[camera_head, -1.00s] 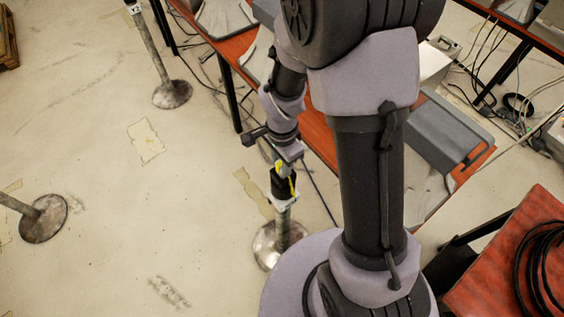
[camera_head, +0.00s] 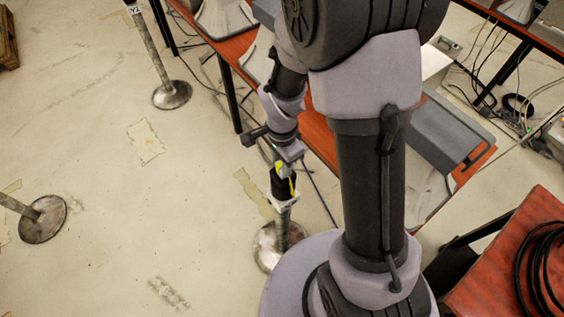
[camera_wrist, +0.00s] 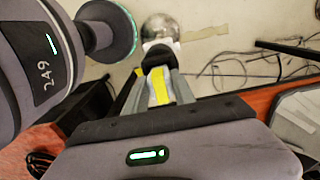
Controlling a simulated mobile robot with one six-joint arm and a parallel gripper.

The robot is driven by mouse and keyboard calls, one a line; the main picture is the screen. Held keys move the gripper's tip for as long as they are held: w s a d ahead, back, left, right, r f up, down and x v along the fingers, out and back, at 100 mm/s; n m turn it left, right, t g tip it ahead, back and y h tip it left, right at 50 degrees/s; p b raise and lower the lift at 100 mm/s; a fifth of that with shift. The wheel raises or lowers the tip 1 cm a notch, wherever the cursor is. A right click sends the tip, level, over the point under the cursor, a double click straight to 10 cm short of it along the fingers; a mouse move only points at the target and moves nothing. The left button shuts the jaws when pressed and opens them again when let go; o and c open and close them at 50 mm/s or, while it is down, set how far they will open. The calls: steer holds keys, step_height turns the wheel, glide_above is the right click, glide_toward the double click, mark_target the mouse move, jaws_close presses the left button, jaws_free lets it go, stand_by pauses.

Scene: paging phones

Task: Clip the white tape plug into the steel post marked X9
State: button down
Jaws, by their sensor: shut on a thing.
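My gripper (camera_head: 285,157) is just above the black head (camera_head: 284,184) of a steel post (camera_head: 284,225) in the head view. In the wrist view, my gripper (camera_wrist: 158,76) is shut on the white tape plug (camera_wrist: 151,91), which has a yellow tape strip (camera_wrist: 158,84) along it. The fingers hide most of the plug. The black head (camera_wrist: 158,57) is right ahead of the fingertips. I cannot tell whether plug and head touch. A white label (camera_head: 286,203) sits below the head; its marking is not readable.
A post marked Y2 (camera_head: 150,50) stands at the upper left. Another post's round base (camera_head: 43,219) is at the far left. A red-topped table (camera_head: 235,45) runs close behind my gripper, with cables on the floor nearby. Open floor lies to the left.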

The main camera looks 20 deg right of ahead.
steer(key=shift+f, duration=0.2)
steer(key=shift+r, duration=0.2)
steer(key=shift+r+p, duration=0.45)
steer(key=shift+r, duration=0.25)
steer(key=shift+f+b, duration=0.85)
steer(key=shift+b, duration=0.1)
stand_by(0.4)
steer(key=shift+r, duration=0.2)
steer(key=shift+r+p, duration=0.55)
steer(key=shift+r, duration=0.1)
steer(key=shift+f+b, duration=0.85)
steer(key=shift+b, duration=0.15)
stand_by(0.4)
